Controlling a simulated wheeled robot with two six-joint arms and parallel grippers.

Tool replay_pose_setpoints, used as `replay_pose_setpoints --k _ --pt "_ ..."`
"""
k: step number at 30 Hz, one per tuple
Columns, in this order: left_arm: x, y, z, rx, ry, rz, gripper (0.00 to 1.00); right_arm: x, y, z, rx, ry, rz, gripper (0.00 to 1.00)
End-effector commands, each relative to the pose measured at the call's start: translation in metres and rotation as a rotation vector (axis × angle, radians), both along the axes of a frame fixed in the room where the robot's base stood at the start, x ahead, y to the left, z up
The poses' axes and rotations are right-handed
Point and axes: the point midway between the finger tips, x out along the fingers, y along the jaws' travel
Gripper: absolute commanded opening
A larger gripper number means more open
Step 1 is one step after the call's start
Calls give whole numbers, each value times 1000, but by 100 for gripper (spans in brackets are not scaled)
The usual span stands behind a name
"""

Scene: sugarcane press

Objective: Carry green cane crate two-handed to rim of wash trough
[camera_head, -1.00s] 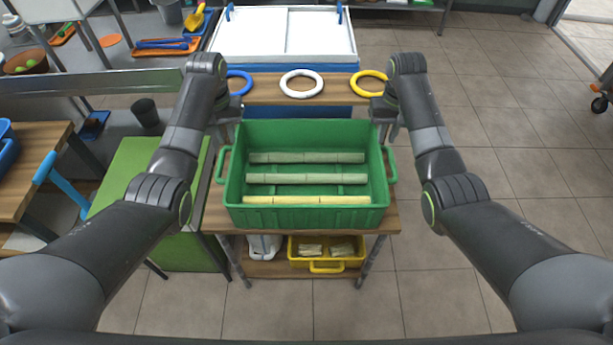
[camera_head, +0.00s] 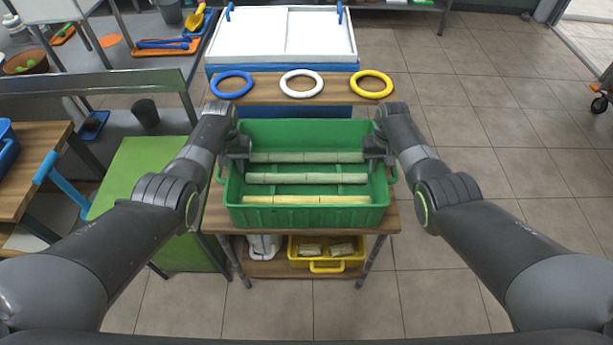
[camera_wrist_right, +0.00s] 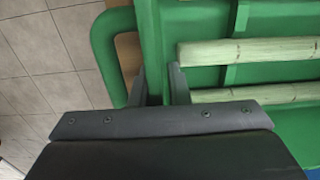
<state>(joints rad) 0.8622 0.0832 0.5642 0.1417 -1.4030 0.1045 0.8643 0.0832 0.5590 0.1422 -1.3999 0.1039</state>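The green cane crate (camera_head: 308,215) sits on a wooden-topped table and holds three pale cane lengths (camera_head: 306,178). My left gripper (camera_head: 235,168) is at the crate's left side wall, fingers apart. My right gripper (camera_head: 379,168) is at the right side wall. In the right wrist view, the right gripper's (camera_wrist_right: 159,85) fingers stand apart on either side of the crate's wall (camera_wrist_right: 155,45), beside the looped handle (camera_wrist_right: 113,55). A blue-sided unit with a white top (camera_head: 285,35) stands behind; I cannot tell if it is the wash trough.
Blue (camera_head: 232,85), white (camera_head: 301,83) and yellow (camera_head: 371,84) rings lie on a wooden shelf behind the crate. A yellow bin (camera_head: 327,262) is on the table's lower shelf. A green-topped stand (camera_head: 150,190) is close at left.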

Motion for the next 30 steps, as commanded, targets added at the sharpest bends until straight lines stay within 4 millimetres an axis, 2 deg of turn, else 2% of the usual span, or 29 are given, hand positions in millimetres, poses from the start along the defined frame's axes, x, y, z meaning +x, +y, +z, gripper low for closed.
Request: replay_pose_setpoints --k 8,9,12,13,30 --pt "0 0 -1 0 0 0 15 0 0 -1 0 0 0 15" --pt "0 0 -1 0 0 0 14 0 0 -1 0 0 0 14" --pt "0 0 -1 0 0 0 1 0 0 0 0 0 0 1" --pt "0 0 -1 0 0 0 0 0 0 0 0 0 0 0" --pt "1 0 3 0 -3 -1 0 2 0 3 0 -4 1 0"
